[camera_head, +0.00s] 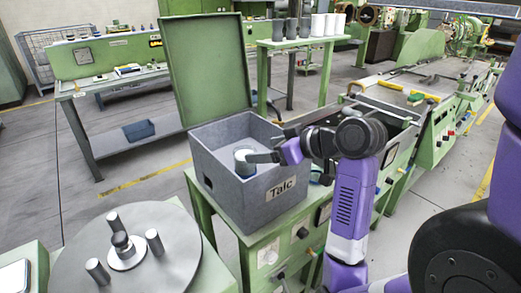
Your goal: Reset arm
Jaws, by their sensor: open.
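My purple arm reaches in from the right. My gripper (264,156) is over the grey box labelled "Talc" (239,198), its fingers pointing left into the box. The gripper is open. A small white and blue cylinder (244,166) is in the box, right at the fingertips. I cannot tell whether the fingers touch it. The box's floor is partly hidden by its front wall and my arm.
The box stands on a green machine (279,237), with a raised green lid (206,70) behind. A round metal disc (175,262) with several pegs is at lower left. A green stand (303,43) with grey and white cups is behind. Open floor lies left.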

